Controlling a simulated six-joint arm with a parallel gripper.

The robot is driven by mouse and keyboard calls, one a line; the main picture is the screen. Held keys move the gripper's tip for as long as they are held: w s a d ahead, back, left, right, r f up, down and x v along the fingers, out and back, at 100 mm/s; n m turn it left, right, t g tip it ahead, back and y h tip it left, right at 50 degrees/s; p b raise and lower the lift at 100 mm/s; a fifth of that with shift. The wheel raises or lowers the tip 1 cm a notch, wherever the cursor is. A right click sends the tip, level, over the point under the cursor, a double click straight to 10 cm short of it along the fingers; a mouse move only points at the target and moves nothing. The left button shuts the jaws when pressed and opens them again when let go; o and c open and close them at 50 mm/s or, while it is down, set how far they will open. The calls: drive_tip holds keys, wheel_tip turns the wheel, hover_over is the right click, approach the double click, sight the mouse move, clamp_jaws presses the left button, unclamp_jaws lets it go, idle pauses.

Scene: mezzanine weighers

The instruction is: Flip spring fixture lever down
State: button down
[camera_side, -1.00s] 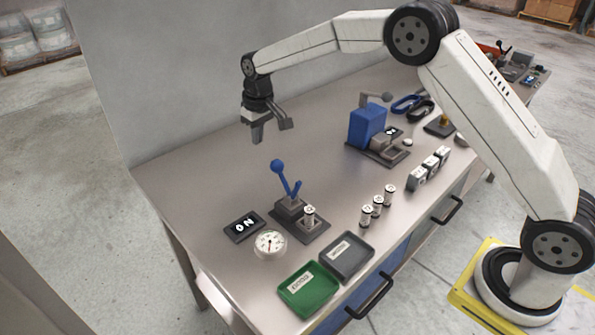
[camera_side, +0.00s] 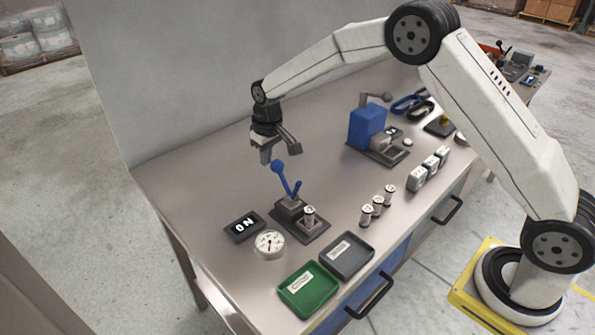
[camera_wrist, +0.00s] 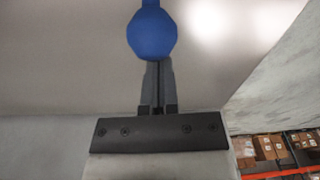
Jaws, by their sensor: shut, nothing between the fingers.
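The spring fixture (camera_side: 291,208) stands on the bench with its blue lever (camera_side: 285,181) raised, topped by a round knob. A small labelled cylinder (camera_side: 310,215) stands on the fixture's base. My gripper (camera_side: 266,158) is shut and empty, just behind and slightly above the lever knob in the side view. In the wrist view the blue knob (camera_wrist: 151,36) lies straight ahead of the tips of my shut fingers (camera_wrist: 157,66). I cannot tell whether the fingertips touch the knob.
A green tray (camera_side: 308,290) and a grey tray (camera_side: 346,256) lie in front. Several cylinders (camera_side: 377,205) stand to the right. A blue fixture (camera_side: 367,127) stands farther back.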

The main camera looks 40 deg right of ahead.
drive_tip(key=shift+s+r, duration=0.1)
drive_tip(key=shift+s, duration=0.25)
